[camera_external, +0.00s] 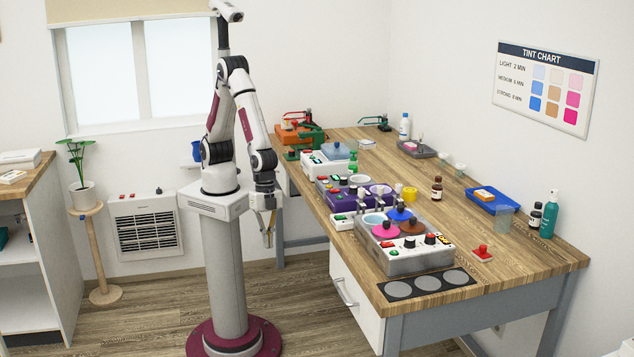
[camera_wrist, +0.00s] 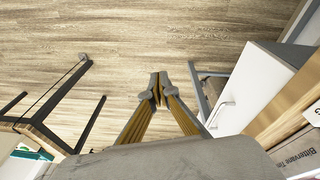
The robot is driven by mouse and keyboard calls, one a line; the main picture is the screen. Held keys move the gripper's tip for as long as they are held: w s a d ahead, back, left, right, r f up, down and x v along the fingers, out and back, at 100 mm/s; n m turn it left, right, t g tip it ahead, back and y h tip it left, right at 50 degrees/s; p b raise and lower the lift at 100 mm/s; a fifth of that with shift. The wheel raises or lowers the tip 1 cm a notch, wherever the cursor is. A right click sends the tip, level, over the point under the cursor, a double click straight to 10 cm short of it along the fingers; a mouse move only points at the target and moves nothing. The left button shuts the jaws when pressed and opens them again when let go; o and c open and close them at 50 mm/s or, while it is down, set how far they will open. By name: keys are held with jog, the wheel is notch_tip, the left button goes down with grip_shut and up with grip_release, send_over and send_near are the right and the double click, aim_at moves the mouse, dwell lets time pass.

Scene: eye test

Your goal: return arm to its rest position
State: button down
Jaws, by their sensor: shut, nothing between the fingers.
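My gripper (camera_external: 267,240) hangs pointing down beside my column, over the floor and to the left of the wooden workbench (camera_external: 540,250). It is shut and holds nothing. In the wrist view my gripper (camera_wrist: 158,88) shows its two fingertips together above the wooden floor (camera_wrist: 180,30). My arm is folded above its pedestal, with the upper links raised and the forearm sloping down to the right. The gripper is apart from the bench and touches nothing that I can see.
The bench carries a grey unit with coloured lids (camera_external: 405,262), a purple unit (camera_external: 340,200), a blue tray (camera_external: 492,203) and several bottles. A white drawer cabinet (camera_external: 352,310) is under it. A plant stand (camera_external: 98,250) and wall heater (camera_external: 145,228) stand left. Floor below the gripper is clear.

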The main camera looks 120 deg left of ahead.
jog(key=s+a+r+n+t+y, duration=0.1)
jog(key=s+a+r+n+t, duration=0.1)
jog(key=s+a+r, duration=0.7)
jog(key=s+a+r+n+t+y, duration=0.1)
jog(key=s+a+r+n, duration=0.3)
jog(key=s+a+r, duration=0.5)
jog(key=shift+a+r+t, duration=0.6)
jog(key=shift+a+r, duration=2.35)
jog(key=shift+r, duration=0.3)
